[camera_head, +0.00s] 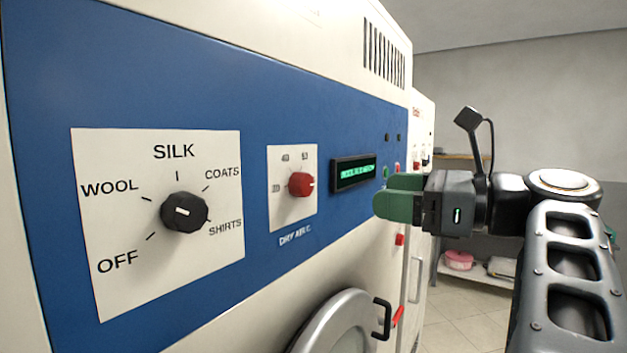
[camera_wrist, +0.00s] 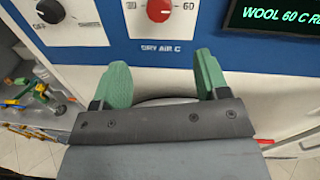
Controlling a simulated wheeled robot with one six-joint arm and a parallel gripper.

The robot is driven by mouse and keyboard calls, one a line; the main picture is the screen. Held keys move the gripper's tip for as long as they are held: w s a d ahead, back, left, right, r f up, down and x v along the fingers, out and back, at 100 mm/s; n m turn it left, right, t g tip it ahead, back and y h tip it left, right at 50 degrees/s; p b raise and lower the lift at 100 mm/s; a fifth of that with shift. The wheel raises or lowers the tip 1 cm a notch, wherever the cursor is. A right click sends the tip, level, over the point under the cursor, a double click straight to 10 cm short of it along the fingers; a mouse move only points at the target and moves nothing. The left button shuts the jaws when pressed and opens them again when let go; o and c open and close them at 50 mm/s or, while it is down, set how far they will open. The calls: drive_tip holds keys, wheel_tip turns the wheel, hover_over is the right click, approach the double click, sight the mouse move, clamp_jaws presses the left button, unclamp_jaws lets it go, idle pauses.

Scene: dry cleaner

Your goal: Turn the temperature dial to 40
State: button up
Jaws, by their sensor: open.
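The red temperature dial (camera_head: 300,184) sits on a white plate marked "DRY AIR C" on the blue panel. In the wrist view, the dial (camera_wrist: 159,9) is cut by the top edge, and its white mark points right at 60. The green display (camera_head: 355,173) shows small text; in the wrist view the display (camera_wrist: 278,15) reads "WOOL 60 C" and more that is cut off. My gripper (camera_head: 388,193) has green fingers and is right of the dial in the head view. In the wrist view, my gripper (camera_wrist: 160,66) is open and empty, below the dial and apart from it.
A larger black dial (camera_head: 184,212) with fabric labels is at left, its mark toward WOOL. Small buttons (camera_head: 386,172) lie near my fingers. Below are a round door (camera_head: 345,325) and its black handle (camera_head: 383,318). A shelf with a pink container (camera_head: 459,260) stands behind.

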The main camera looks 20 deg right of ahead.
sight(309, 183)
drive_tip(key=p+x, duration=0.1)
drive_tip(key=x, duration=0.3)
drive_tip(key=p+x, duration=0.1)
drive_tip(key=x, duration=0.8)
drive_tip(key=shift+w+a+r+p, duration=0.1)
drive_tip(key=shift+a+r+p, duration=0.1)
drive_tip(key=shift+r+p, duration=0.2)
drive_tip(key=shift+c, duration=0.5)
drive_tip(key=c, duration=0.8)
